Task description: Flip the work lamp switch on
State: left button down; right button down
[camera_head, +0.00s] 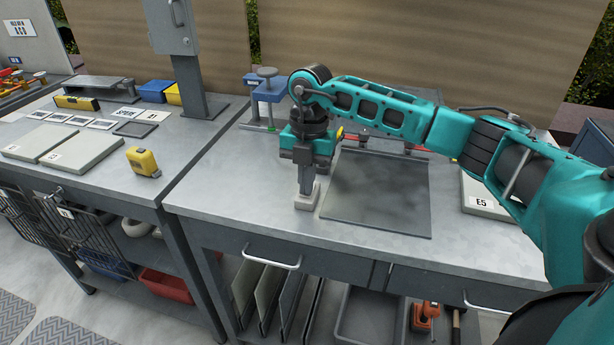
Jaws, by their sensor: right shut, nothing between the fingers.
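I cannot make out a lamp. My left gripper is not in view.
The dark mat (378,205) is bare. A blue vise (266,92) stands behind the gripper, and a pale slab marked E5 (482,203) lies right of the mat.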

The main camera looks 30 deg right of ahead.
jog(key=shift+f, duration=0.2)
jog(key=shift+w+d+r, duration=0.15)
jog(key=shift+w+d, duration=0.05)
jog(key=shift+d, duration=0.05)
jog(key=shift+w+d, duration=0.3)
jog(key=shift+d, duration=0.1)
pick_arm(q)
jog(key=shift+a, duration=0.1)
pick_arm(e)
jog(key=shift+r, duration=0.1)
